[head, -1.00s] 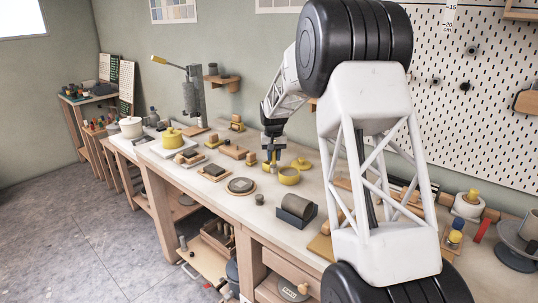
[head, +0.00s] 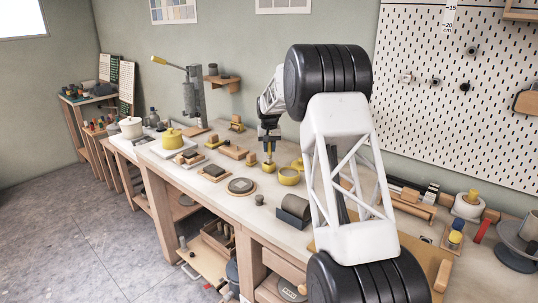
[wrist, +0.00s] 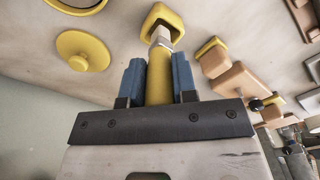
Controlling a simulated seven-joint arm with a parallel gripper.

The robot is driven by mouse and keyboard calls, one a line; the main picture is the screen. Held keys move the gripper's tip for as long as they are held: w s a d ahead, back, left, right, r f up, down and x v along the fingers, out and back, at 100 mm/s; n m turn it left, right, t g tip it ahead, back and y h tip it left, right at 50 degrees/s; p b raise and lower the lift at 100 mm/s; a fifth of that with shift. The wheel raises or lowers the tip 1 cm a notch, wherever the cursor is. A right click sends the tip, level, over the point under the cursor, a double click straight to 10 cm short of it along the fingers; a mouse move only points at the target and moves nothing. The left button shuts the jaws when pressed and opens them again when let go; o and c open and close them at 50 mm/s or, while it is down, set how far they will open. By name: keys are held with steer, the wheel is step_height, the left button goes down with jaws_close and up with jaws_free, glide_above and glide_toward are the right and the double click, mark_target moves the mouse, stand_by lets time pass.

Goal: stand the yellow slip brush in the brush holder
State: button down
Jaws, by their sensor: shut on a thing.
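My gripper (wrist: 159,85) is shut on the yellow slip brush (wrist: 159,75), its two blue fingers pressing either side of the yellow handle. In the head view, the brush (head: 268,154) hangs upright below my gripper (head: 269,143). In the wrist view, its pale metal ferrule points to a yellow, rounded-square hollow piece, which looks like the brush holder (wrist: 177,27). In the head view, this piece (head: 268,168) is on the bench directly below the brush.
A yellow round dish (head: 289,178) stands just right of the holder, with a yellow knobbed disc (wrist: 82,50) close by. Wooden blocks (head: 233,152) lie to the left. A grey half-round piece (head: 294,207) stands nearer the front edge.

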mark_target(269, 153)
steer(key=shift+w, duration=0.4)
steer(key=shift+f, duration=1.8)
steer(key=shift+f, duration=0.15)
steer(key=c, duration=0.9)
jaws_free()
steer(key=shift+r, duration=0.2)
step_height(269, 153, up, 12)
steer(key=shift+a, duration=0.1)
steer(key=shift+s, duration=0.1)
